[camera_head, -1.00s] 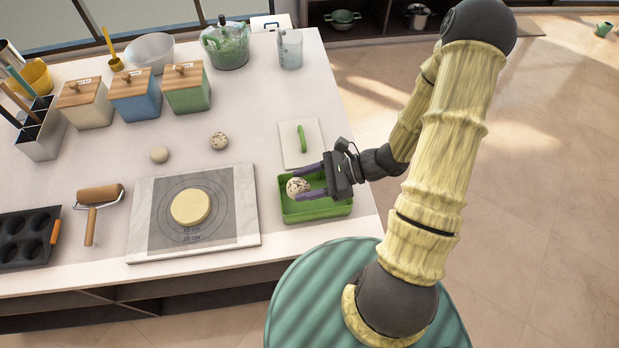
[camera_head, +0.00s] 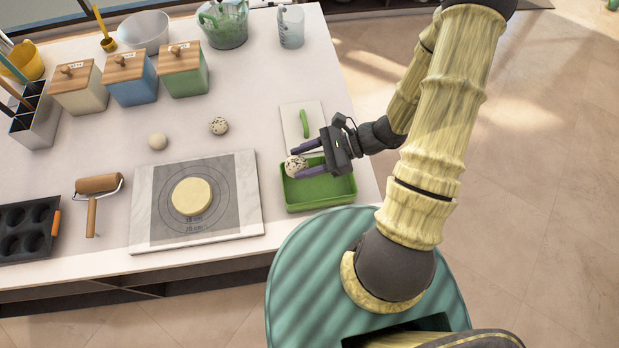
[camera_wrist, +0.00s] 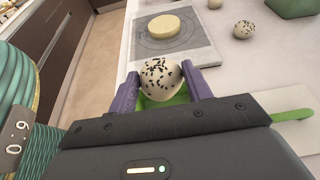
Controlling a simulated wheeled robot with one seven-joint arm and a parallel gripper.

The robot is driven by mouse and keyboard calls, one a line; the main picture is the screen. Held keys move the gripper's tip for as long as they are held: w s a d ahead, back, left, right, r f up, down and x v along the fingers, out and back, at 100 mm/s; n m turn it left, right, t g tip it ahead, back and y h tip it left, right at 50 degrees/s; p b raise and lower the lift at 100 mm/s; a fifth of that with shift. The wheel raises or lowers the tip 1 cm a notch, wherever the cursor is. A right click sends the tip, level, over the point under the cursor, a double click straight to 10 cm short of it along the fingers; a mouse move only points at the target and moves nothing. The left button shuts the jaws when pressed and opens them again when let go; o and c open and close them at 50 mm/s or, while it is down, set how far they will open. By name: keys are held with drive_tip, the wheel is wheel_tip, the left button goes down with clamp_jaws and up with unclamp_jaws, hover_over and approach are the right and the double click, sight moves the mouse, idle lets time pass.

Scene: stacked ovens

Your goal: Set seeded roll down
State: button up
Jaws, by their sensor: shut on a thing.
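My gripper (camera_head: 304,161) is shut on a seeded roll (camera_head: 295,165), a pale ball with dark specks. The roll sits between the two purple fingers, and it also shows in the wrist view (camera_wrist: 161,79). The roll is over the far left part of a green tray (camera_head: 318,192). I cannot tell for sure whether it touches the tray. A second speckled roll (camera_head: 218,126) lies on the counter to the left, beside a plain pale roll (camera_head: 157,141).
A flat dough disc (camera_head: 191,196) lies on a marble board (camera_head: 240,213) left of the tray. A rolling pin (camera_head: 97,184) and a dark muffin tin (camera_head: 27,225) are farther left. Open counter surrounds the loose rolls.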

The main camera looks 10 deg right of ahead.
drive_tip(key=shift+f+p, duration=0.35)
drive_tip(key=shift+f, duration=1.8)
drive_tip(key=shift+f+p, duration=0.55)
drive_tip(key=shift+f, duration=1.5)
drive_tip(key=shift+f+b, duration=0.35)
drive_tip(key=shift+f, duration=0.3)
